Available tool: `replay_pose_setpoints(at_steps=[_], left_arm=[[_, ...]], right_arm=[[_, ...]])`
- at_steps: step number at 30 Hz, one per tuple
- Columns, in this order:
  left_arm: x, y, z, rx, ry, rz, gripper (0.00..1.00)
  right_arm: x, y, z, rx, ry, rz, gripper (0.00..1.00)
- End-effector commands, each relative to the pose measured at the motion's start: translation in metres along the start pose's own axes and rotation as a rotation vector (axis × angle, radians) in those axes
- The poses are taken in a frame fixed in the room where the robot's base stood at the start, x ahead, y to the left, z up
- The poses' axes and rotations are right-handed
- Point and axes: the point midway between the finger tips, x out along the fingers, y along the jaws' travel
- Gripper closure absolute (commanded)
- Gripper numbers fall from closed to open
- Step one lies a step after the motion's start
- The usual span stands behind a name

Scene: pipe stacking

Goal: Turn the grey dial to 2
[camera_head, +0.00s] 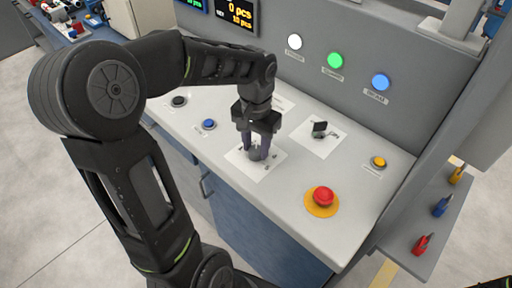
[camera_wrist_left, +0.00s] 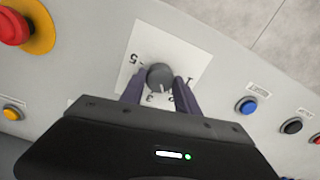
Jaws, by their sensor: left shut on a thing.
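The grey dial (camera_wrist_left: 160,76) sits on a white square label on the panel. In the left wrist view the digits 5, 3, 2 and 1 show around it, some partly hidden by the fingers. I cannot make out which digit its mark points at. In the head view the dial (camera_head: 256,154) is mostly hidden between the fingers. My left gripper (camera_head: 258,146) reaches down from above and is shut on the dial, one finger on each side; its fingers also show in the left wrist view (camera_wrist_left: 159,90).
A red emergency button (camera_head: 323,196) on a yellow ring and a yellow button (camera_head: 378,162) are to the right. A black key switch (camera_head: 320,129) is behind right. Blue (camera_head: 209,124) and black (camera_head: 179,101) buttons are left. White, green and blue lamps line the upright panel.

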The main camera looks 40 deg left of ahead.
Motion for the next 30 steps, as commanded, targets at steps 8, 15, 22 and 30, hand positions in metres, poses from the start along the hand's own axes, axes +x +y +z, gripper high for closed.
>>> replay_pose_setpoints(at_steps=[8, 15, 22, 30], left_arm=[[0.0003, 0.0, -0.0003, -0.161, 0.002, 0.0, 1.0], [-0.0004, -0.0001, -0.0003, -0.216, 0.001, 0.0, 1.0], [-0.0006, -0.0001, -0.0003, -0.221, 0.001, 0.0, 1.0], [-0.0006, -0.0001, -0.0003, -0.219, 0.001, 0.0, 0.52]], right_arm=[[0.006, 0.0018, -0.0007, -0.002, 0.002, -0.002, 0.6], [0.0071, 0.0022, -0.0008, -0.002, 0.002, -0.002, 0.6], [0.007, 0.0022, -0.0009, -0.002, 0.002, -0.002, 0.6], [0.007, 0.0022, -0.0009, -0.002, 0.002, -0.002, 0.6]])
